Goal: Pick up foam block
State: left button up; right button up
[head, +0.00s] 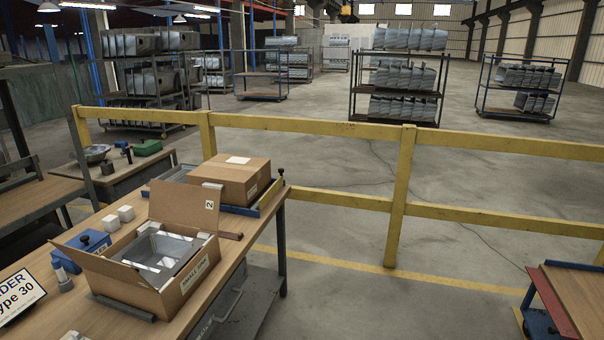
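Two small white blocks, which look like foam blocks, sit on the wooden workbench (235,262) left of the open cardboard box. One white block (110,223) is slightly nearer, and the other white block (125,213) is just behind it to the right. Another white piece (72,335) is cut off at the bottom edge. The open cardboard box (190,285) has its flaps up and holds a grey metal sink (160,254). Neither of my grippers is in view.
A closed cardboard box (235,180) stands at the bench's back end. A blue bin (80,244) and a sign (20,297) are at left. A yellow railing (400,195) runs behind the bench. Racks of sinks (400,85) stand beyond. Another table (575,295) is at lower right.

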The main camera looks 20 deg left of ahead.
aim_at(111, 223)
jog(key=i+l+u, duration=0.1)
jog(key=i+u, duration=0.35)
jog(key=i+l+u, duration=0.2)
jog(key=i+u, duration=0.2)
jog(key=i+l+u, duration=0.45)
jog(key=k+j, duration=0.05)
jog(key=j, duration=0.05)
